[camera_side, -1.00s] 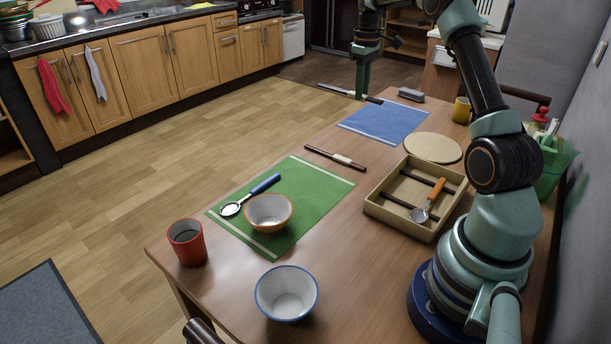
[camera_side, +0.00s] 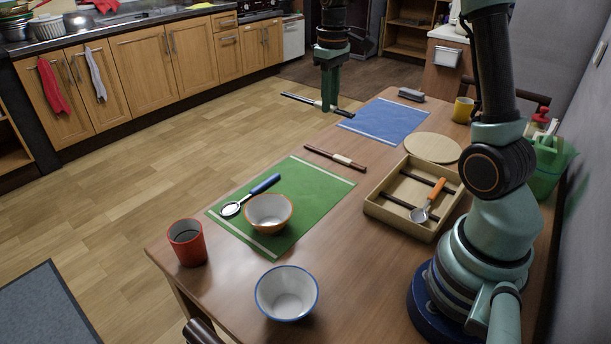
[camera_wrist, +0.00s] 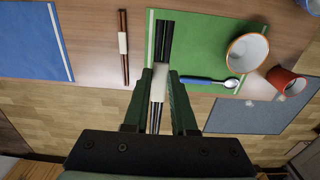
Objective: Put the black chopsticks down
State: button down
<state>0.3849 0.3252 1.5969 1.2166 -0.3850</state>
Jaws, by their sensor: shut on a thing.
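My gripper (camera_side: 331,106) is shut on the black chopsticks (camera_side: 302,98) and holds them roughly level in the air, left of the blue mat (camera_side: 386,121) in the side view. In the wrist view my gripper (camera_wrist: 159,78) closes around the chopsticks' white band (camera_wrist: 158,84). Their black ends (camera_wrist: 164,40) overlap the left edge of the green mat (camera_wrist: 200,40) in that picture, but they look raised above it. The green mat (camera_side: 310,203) lies on the table with a blue-handled spoon (camera_side: 250,194) and an orange-rimmed bowl (camera_side: 268,212).
Brown chopsticks (camera_side: 336,158) with a pale band lie between the mats. A wooden tray (camera_side: 390,219) holds dark chopsticks and an orange-handled spoon (camera_side: 430,198). A red cup (camera_side: 187,243), a blue-rimmed bowl (camera_side: 287,293) and a round board (camera_side: 433,147) stand around.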

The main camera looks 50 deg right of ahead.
aim_at(326, 181)
jog(key=f, duration=2)
jog(key=shift+s+a, duration=0.1)
jog(key=shift+a, duration=0.1)
jog(key=shift+f, duration=0.15)
jog(key=c, duration=0.7)
grip_release()
notch_tip(326, 181, up, 12)
jog(key=shift+s+a+r+t, duration=0.95)
jog(key=shift+s+a+r, duration=1.1)
jog(key=shift+a, duration=0.6)
jog(key=shift+s+a+r+t, duration=0.9)
jog(key=shift+s+a+r, duration=1.15)
jog(key=shift+a, duration=0.65)
jog(key=shift+s+a+r+t, duration=0.95)
jog(key=shift+s+a+r, duration=0.9)
jog(key=shift+a+r, duration=0.6)
